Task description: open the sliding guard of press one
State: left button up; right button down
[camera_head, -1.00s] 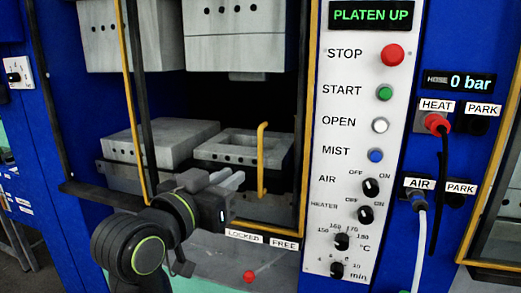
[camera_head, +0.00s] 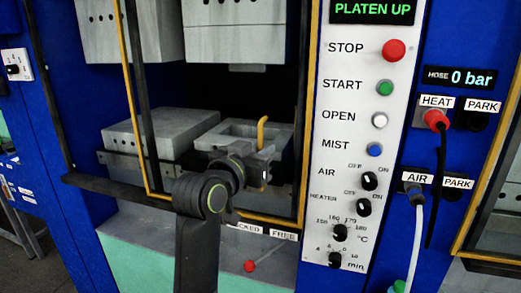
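The guard of the press in front of me is a clear panel with a yellow frame (camera_head: 133,100). The frame stands across the press opening, around the platens. A yellow upright handle (camera_head: 262,133) is on its right part; only the handle's upper end shows. My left gripper (camera_head: 264,160) is at the handle's lower part and covers it. Its fingers are largely hidden, so I cannot tell whether they are closed on the handle. A red-knobbed lever (camera_head: 251,266) sits below the LOCKED and FREE labels (camera_head: 283,235). My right gripper is not in view.
The white control panel (camera_head: 350,130) stands right of the opening; its display reads PLATEN UP. A red plug (camera_head: 436,119) and a hose (camera_head: 416,240) hang further right. Grey mould blocks (camera_head: 150,135) lie inside the press. A second yellow frame (camera_head: 492,150) is at the right edge.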

pick_arm(q)
jog(key=shift+c, duration=0.2)
grip_shut()
jog(key=shift+a, duration=0.1)
